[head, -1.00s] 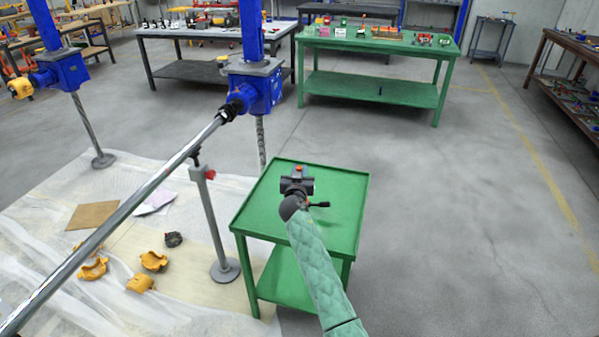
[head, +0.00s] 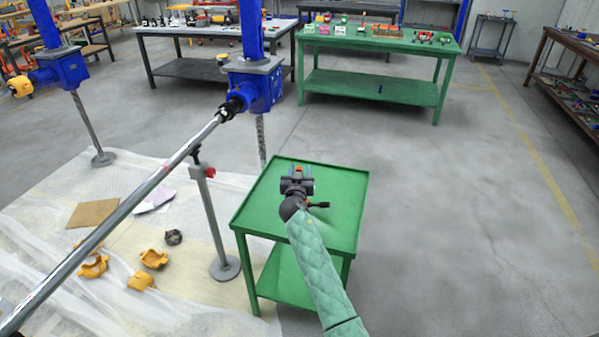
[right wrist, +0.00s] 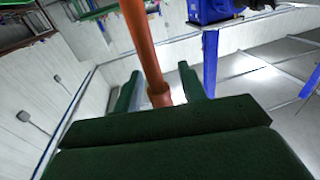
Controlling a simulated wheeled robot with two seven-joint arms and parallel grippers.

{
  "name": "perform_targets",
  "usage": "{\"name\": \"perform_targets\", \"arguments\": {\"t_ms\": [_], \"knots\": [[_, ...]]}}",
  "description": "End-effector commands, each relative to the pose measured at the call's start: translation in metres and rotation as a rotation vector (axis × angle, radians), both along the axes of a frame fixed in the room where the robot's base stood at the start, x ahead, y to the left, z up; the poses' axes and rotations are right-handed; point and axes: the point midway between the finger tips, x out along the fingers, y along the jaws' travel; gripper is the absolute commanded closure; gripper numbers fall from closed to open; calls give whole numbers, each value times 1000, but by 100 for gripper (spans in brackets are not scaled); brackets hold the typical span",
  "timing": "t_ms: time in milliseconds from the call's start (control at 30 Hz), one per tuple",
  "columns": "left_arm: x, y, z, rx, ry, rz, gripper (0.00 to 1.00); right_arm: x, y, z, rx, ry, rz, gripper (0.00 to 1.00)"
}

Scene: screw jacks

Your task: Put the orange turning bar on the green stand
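The green stand (head: 340,225) is a low two-shelf table in the middle of the head view. My right gripper (head: 297,176) is over its top, seen from above and behind. In the right wrist view the orange turning bar (right wrist: 144,45) stands between the two dark green fingers of the gripper (right wrist: 160,82), with a collar low down. Gaps show beside the bar, so the fingers look open around it. In the head view only small orange bits and a dark handle-like piece show by the gripper; the rest is hidden. My left gripper is out of view.
A long silver shaft (head: 120,212) runs from a blue screw jack (head: 257,88) to the lower left, past a grey post (head: 213,225). Yellow shell parts (head: 153,259) lie on the sheeted floor. The floor right of the stand is clear.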

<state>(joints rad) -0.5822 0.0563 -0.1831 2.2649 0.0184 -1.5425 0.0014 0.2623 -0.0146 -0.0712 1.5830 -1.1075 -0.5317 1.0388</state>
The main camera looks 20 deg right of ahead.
Motion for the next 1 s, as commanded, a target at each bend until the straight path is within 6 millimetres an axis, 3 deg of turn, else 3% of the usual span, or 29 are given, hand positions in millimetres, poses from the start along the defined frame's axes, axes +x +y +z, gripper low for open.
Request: {"name": "perform_targets", "arguments": {"t_ms": [400,567,700,1000], "knots": [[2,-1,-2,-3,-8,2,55,0,0,2,0,0,0,59],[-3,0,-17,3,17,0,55,-12,5,-1,0,1,0,59],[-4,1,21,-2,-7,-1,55,-27,11,-1,1,0,0,59],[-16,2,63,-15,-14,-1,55,-74,32,-4,3,0,1,59]]}}
